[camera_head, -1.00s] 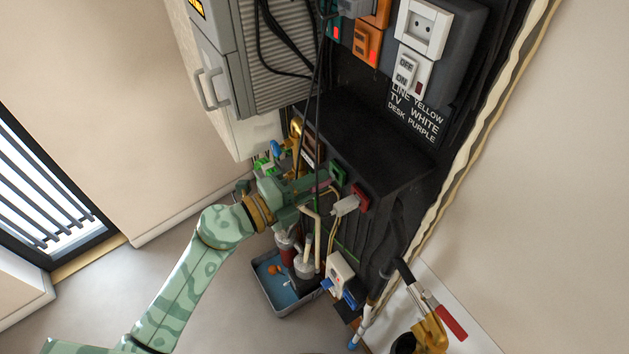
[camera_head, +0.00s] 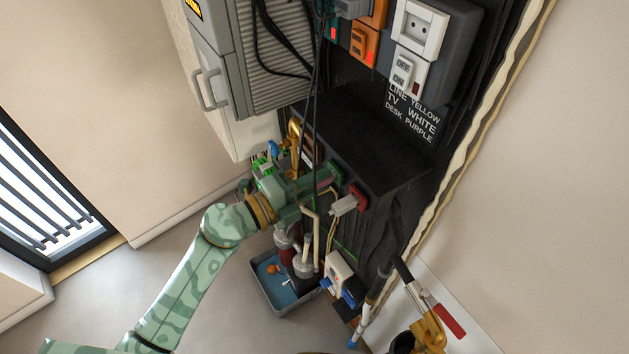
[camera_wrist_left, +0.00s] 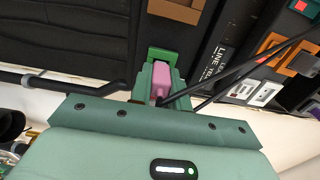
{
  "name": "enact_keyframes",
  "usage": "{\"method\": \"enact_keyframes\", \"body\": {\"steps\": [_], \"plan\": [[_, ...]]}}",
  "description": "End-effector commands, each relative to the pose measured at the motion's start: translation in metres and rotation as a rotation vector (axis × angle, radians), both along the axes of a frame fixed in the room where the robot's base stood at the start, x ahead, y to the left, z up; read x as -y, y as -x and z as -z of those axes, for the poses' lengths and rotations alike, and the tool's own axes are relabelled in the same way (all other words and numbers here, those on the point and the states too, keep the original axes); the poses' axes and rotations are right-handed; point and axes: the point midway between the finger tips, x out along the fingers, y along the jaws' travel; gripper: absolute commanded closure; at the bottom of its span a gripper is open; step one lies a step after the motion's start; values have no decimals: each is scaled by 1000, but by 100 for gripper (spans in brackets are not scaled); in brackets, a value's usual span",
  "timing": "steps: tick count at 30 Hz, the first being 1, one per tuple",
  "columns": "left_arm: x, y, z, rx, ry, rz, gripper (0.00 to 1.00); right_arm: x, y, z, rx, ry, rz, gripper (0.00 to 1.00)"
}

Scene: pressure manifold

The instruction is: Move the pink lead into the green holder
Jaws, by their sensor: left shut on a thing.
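The pink lead (camera_wrist_left: 161,80) shows as a pink block between the fingers of my left gripper (camera_wrist_left: 161,88) in the left wrist view. That gripper is shut on it. The green holder (camera_wrist_left: 163,54) is directly beyond the pink block, in line with it. I cannot tell whether the block is inside the holder or just in front of it. In the head view my left gripper (camera_head: 328,177) reaches the front of the black panel and covers most of the green holder. My right gripper is not in view.
A red holder (camera_head: 360,197) with a white plug (camera_head: 344,205) sits right beside my gripper. Thin dark cables hang across the front. Pipes and a blue-lined tray (camera_head: 262,297) are below. A grey cabinet (camera_head: 222,85) stands to the upper left.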

Motion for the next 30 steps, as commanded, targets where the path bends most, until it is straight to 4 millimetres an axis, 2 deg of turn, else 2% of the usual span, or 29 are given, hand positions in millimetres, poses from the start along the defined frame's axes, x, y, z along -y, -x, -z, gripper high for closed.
{"method": "enact_keyframes", "body": {"steps": [14, 15, 17, 30], "plan": [[2, -2, 0, 0, 0, 0, 100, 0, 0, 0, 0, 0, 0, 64], [2, -2, 0, 0, 0, 0, 71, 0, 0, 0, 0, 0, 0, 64], [2, -2, 0, 0, 0, 0, 56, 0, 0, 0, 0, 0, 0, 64], [1, -1, 0, -1, -1, 0, 56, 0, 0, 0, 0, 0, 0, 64]]}}
